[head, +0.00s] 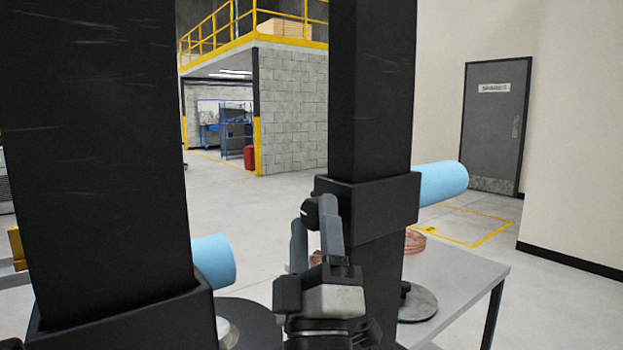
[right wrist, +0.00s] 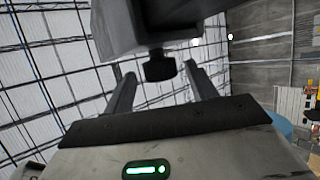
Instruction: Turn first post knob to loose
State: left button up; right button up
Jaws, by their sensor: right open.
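A black square post (head: 370,90) stands in the middle of the head view, with a black collar (head: 385,207) around it. A small dark knob (head: 309,212) sticks out from the collar's left side. My right gripper (head: 317,222) is open, with its fingers pointing up at the knob. In the right wrist view the knob (right wrist: 159,68) shows between the two fingertips of the gripper (right wrist: 158,80), with gaps on both sides. The collar (right wrist: 125,25) is above it. I cannot tell which way the knob is turned. My left gripper is not in view.
Another black post (head: 110,150) with a collar (head: 130,325) stands close at the left. Light blue cylinders (head: 443,183) (head: 212,262) stick out by both posts. A grey table (head: 460,275) carries a copper coil (head: 415,240), partly hidden. Open floor lies behind.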

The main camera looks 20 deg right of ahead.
aim_at(311, 200)
jog(key=p+x, duration=0.1)
jog(key=x, duration=0.2)
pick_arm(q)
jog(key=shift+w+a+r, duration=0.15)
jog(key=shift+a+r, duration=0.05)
pick_arm(e)
jog(key=shift+w+d+r, duration=0.15)
jog(key=shift+w+r, duration=0.3)
jog(key=shift+w, duration=0.05)
jog(key=shift+c, duration=0.4)
jog(key=c, duration=0.9)
jog(key=shift+r+n+g+y+p, duration=0.1)
jog(key=shift+n+g+y+p, duration=0.2)
jog(key=shift+n+y+p, duration=0.45)
jog(key=shift+y+p, duration=0.25)
jog(key=shift+p, duration=0.15)
jog(key=shift+f+n, duration=0.25)
jog(key=o, duration=1)
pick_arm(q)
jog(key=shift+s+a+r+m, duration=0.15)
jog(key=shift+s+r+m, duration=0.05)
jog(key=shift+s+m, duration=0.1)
